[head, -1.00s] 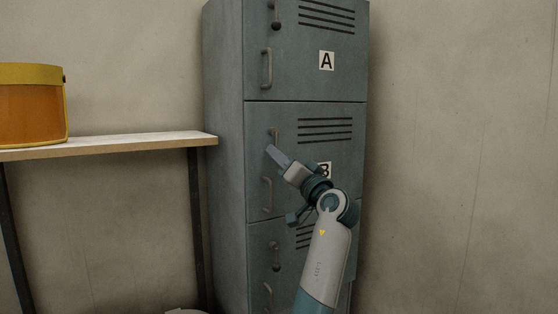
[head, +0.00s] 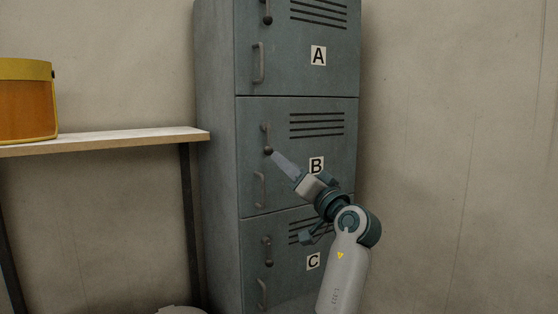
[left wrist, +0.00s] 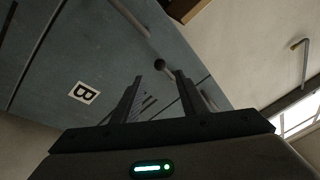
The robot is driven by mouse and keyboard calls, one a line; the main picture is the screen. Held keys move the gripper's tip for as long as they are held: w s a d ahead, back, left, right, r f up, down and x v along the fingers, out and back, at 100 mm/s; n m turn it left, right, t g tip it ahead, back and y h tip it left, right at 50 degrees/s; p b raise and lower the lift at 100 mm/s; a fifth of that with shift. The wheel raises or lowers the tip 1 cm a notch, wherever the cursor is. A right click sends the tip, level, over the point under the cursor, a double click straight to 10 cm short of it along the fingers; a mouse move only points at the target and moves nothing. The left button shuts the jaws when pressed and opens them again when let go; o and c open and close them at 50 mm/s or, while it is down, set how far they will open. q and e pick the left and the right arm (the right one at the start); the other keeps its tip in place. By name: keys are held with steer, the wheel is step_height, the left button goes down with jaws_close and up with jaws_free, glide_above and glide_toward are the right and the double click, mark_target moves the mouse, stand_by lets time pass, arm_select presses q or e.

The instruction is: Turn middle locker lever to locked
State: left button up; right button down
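The middle locker door (head: 345,150), marked B, is closed. Its lever (head: 265,135) hangs straight down with a dark round knob (head: 268,151) at its lower end. My left gripper (head: 277,158) is just right of and below the knob, its fingers pointing at it. In the left wrist view the two fingers (left wrist: 158,76) stand apart with nothing between them. The knob (left wrist: 159,65) shows just beyond the fingertips, seemingly clear of them. My right gripper is not in view.
Door A (head: 340,70) is above and door C (head: 315,290) below, with similar levers. A fixed handle (head: 258,188) sits below the middle lever. Left of the locker, a shelf (head: 120,140) holds an orange and yellow container (head: 28,100). The wall to the right is clear.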

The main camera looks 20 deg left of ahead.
arm_select(q)
steer(key=shift+v, duration=2.25)
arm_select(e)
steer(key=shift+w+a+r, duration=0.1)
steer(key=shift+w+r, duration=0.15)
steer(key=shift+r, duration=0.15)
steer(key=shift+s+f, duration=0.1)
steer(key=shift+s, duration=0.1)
